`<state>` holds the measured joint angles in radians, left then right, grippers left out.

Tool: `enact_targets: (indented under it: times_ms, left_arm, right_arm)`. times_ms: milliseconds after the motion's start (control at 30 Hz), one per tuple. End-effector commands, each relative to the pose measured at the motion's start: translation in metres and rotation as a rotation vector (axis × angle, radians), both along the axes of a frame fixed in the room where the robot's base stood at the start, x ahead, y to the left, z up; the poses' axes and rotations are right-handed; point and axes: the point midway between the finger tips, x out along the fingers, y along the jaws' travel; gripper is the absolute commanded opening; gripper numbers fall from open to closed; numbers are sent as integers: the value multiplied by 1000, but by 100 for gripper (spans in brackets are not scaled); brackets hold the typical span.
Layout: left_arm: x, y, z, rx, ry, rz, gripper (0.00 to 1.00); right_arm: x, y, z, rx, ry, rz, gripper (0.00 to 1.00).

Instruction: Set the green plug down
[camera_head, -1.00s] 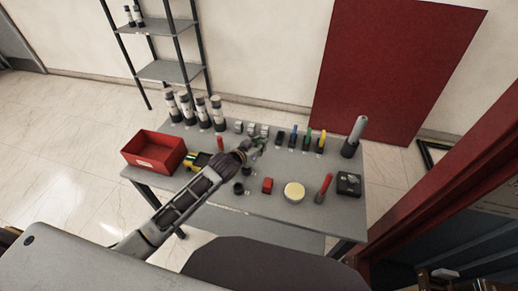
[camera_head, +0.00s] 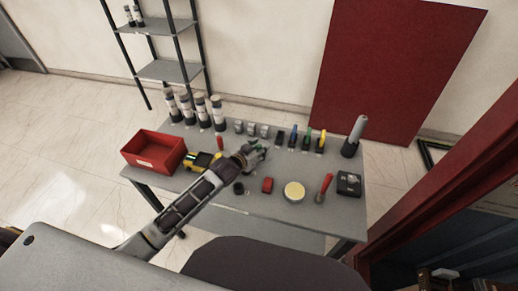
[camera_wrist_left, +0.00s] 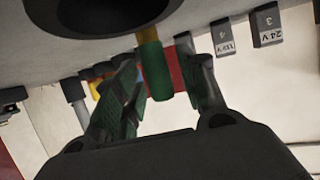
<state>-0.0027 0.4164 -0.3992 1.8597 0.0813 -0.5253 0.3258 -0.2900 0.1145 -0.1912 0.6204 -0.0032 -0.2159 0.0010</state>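The green plug (camera_wrist_left: 157,72) shows in the left wrist view as an upright-looking green cylinder with a brass-yellow end toward the grey table (camera_wrist_left: 245,15). It lies between the fingers of my left gripper (camera_wrist_left: 162,62), close to one finger. Red shows in the gap between the plug and the other finger, so the fingers look apart. Whether the plug's end touches the table cannot be told. In the head view my left gripper (camera_head: 258,153) is low over the table middle and mostly hides what is between its fingers. My right gripper is not in view.
A row of coloured plugs, including a yellow one (camera_head: 321,142), stands at the back right. Grey blocks (camera_head: 251,129) are behind the gripper. A red bin (camera_head: 153,151) is at left. A black ring (camera_head: 239,188), red block (camera_head: 267,185) and round yellow-topped item (camera_head: 294,191) lie in front.

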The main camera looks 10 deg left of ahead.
Motion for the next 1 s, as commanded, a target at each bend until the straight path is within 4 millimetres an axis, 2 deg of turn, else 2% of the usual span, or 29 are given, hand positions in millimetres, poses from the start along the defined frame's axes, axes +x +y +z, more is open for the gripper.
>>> enact_targets:
  times_ms: [200, 467, 767, 1000]
  left_arm:
    - [0, 0, 1, 0, 0, 0, 41]
    - [-7, 2, 5, 0, 0, 0, 41]
    - [-29, 9, 15, 1, 0, -1, 41]
    - [-49, 16, 23, 1, 1, 0, 41]
  right_arm:
    - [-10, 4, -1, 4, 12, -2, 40]
    - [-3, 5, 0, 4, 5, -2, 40]
    - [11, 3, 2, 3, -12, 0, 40]
    - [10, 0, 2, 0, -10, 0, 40]
